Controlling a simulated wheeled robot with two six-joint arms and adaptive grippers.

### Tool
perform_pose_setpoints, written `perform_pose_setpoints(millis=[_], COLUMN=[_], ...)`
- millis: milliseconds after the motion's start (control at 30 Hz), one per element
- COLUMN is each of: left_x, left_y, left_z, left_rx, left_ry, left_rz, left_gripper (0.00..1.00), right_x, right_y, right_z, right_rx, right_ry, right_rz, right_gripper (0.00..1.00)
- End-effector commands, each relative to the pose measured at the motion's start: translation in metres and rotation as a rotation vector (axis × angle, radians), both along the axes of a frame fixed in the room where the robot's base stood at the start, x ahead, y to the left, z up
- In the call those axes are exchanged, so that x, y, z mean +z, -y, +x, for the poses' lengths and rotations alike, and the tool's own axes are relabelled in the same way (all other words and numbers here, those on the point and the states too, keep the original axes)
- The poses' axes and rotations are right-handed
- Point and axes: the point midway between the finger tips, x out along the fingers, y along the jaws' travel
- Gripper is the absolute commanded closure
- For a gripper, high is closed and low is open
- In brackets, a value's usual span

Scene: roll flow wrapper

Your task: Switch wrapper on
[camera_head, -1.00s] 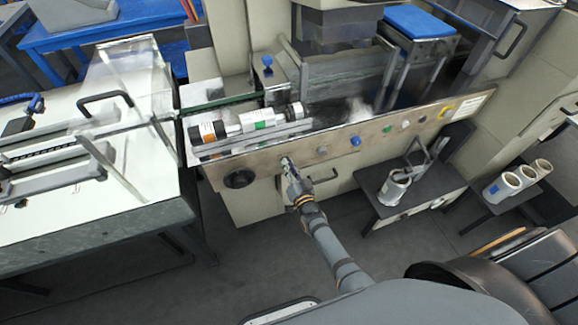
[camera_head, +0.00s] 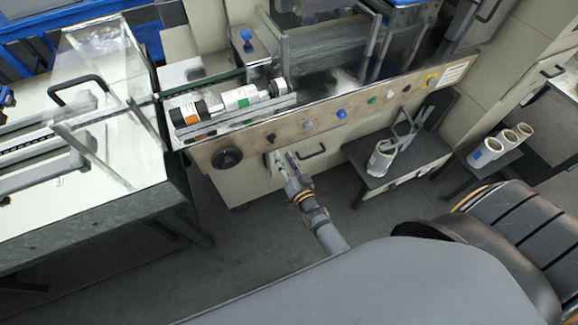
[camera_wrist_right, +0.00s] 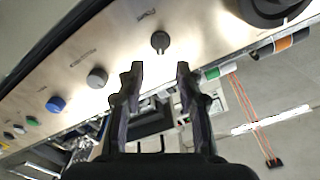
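The wrapper's control panel (camera_head: 325,118) is a long metallic strip with a row of controls. A small dark rotary switch (camera_head: 271,138) sits between the large black knob (camera_head: 227,158) and the grey knob (camera_head: 308,126). My right gripper (camera_head: 285,158) shows just below this switch in the head view, with its two fingers apart. In the right wrist view, my right gripper (camera_wrist_right: 158,76) is open and empty. The rotary switch (camera_wrist_right: 160,41) lies beyond its fingertips, roughly centred between them, with a visible gap. My left gripper is not in view.
A blue button (camera_head: 342,114), a green button (camera_head: 372,100) and a yellow control (camera_head: 431,79) continue along the panel. Film rolls (camera_head: 238,99) lie above it. A grey side table (camera_head: 398,165) with a white roll stands to the right.

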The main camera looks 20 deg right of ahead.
Motion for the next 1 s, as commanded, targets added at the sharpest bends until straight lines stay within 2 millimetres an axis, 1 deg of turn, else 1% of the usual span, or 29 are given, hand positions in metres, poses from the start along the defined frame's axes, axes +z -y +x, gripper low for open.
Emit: perform_pose_setpoints(millis=[33,100,200,300,867,933,967,1000], left_x=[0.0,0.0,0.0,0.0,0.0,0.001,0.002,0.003], left_y=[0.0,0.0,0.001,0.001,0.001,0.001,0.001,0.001], left_z=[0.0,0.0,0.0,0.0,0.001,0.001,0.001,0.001], left_rx=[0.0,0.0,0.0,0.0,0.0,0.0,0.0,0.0], left_ry=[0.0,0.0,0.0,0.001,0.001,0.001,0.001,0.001], left_rz=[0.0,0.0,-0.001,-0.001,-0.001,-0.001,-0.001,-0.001], left_gripper=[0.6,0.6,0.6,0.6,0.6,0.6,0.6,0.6], right_x=[-0.001,0.0,0.0,0.0,-0.001,-0.012,-0.021,-0.04], right_y=[0.0,0.001,0.001,0.001,0.002,0.002,0.003,0.004], right_z=[-0.012,-0.025,-0.038,-0.045,-0.046,-0.049,-0.051,-0.056], right_rx=[-0.001,0.0,-0.001,0.0,0.0,0.002,0.003,0.005], right_ry=[-0.003,-0.001,-0.001,0.0,-0.002,-0.034,-0.06,-0.114], right_rz=[0.001,0.0,0.0,0.0,-0.001,-0.012,-0.023,-0.046], right_gripper=[0.65,0.65,0.65,0.65,0.65,0.65,0.65,0.65])
